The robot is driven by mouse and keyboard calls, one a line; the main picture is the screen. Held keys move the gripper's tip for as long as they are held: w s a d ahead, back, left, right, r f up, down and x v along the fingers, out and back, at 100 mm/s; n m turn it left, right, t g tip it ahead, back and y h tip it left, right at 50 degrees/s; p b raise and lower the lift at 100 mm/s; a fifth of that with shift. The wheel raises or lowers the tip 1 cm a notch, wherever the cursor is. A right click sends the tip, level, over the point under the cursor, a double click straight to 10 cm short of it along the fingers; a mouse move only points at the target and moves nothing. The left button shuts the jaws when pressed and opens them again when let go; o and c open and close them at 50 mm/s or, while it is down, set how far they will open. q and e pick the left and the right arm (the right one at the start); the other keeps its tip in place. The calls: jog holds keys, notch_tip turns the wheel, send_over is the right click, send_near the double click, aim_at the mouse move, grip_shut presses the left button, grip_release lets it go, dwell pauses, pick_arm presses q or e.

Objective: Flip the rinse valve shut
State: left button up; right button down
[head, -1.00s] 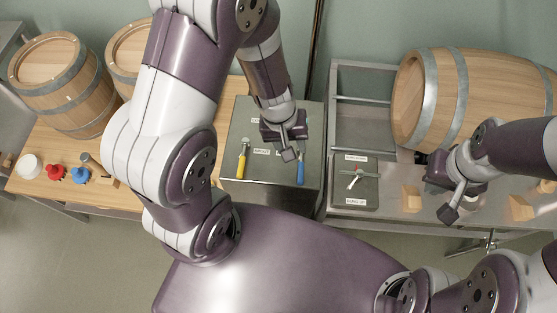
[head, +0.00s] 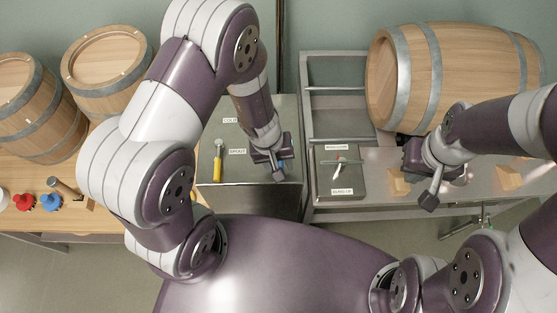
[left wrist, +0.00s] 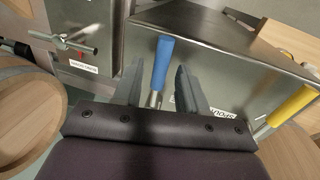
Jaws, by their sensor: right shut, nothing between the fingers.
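A steel box (head: 207,158) holds a yellow-handled lever (head: 217,167) on its left and a blue-handled lever on its right. My left gripper (head: 279,172) is over the box's right part and mostly hides the blue handle in the head view. In the left wrist view, the blue handle (left wrist: 162,62) stands between the two open fingers, apart from both. The yellow handle (left wrist: 293,105) is off to the right there. Labels "COLD" and "SPOUT" are on the box; I cannot read which label belongs to the blue lever. My right gripper (head: 430,197) is shut and empty.
A panel with a small metal lever (head: 339,168) and two labels is right of the box, on a steel stand. A barrel (head: 420,85) lies behind my right gripper, with wooden blocks (head: 398,181) nearby. More barrels (head: 105,65) and small red and blue items are at left.

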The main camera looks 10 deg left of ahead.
pick_arm(q)
grip_shut()
jog(key=shift+a+f, duration=0.1)
jog(key=shift+s+a+m+b, duration=0.1)
jog(key=shift+a+m+b, duration=0.05)
jog(key=shift+m+b, duration=0.2)
jog(key=shift+o, duration=0.5)
grip_release()
jog(key=shift+r, duration=0.2)
